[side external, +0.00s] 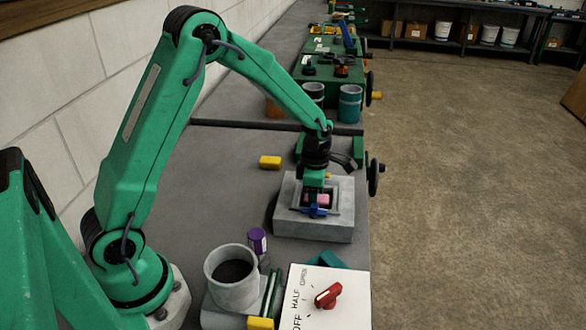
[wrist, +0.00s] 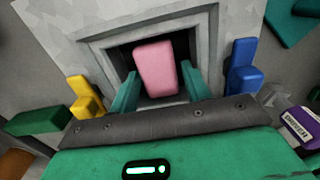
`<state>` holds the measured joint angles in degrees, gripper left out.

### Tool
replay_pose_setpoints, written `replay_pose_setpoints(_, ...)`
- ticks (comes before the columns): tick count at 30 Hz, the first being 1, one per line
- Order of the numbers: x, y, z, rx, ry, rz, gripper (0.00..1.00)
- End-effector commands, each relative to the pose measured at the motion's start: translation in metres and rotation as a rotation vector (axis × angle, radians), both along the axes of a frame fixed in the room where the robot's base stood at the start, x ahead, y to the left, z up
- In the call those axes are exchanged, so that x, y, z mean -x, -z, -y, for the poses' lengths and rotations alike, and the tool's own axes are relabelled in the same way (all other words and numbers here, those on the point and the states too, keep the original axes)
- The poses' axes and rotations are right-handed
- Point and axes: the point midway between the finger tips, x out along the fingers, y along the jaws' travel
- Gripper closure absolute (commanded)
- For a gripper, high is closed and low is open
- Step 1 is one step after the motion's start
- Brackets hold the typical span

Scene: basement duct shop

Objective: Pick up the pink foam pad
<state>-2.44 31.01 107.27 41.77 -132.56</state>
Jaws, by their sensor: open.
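The pink foam pad (wrist: 155,68) sits in the square opening of a grey block (wrist: 215,45). In the side view a bit of the pink pad (side external: 323,200) shows in the grey block (side external: 312,229), partly hidden by my gripper. My gripper (wrist: 160,72) is over the opening, with one green finger on each side of the pad. The fingers are open. A narrow dark gap shows left of the pad; on the right the finger lies close to it, and I cannot tell if they touch.
A blue piece (wrist: 243,67) and a yellow piece (wrist: 85,97) stand on either side of my gripper. A yellow block (side external: 270,162) lies on the bench behind left. A grey cup (side external: 232,285), a purple can (side external: 257,241) and a white panel with red knob (side external: 328,295) are nearer the camera.

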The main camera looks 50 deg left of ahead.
Motion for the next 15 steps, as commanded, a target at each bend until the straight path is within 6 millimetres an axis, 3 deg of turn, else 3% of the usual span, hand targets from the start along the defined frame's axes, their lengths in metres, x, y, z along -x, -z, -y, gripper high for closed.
replay_pose_setpoints(14, -0.0002, 0.0004, 0.0001, 0.000, 0.000, 0.001, 0.53)
replay_pose_setpoints(15, -0.0002, 0.0004, 0.0001, 0.000, 0.000, 0.001, 0.57)
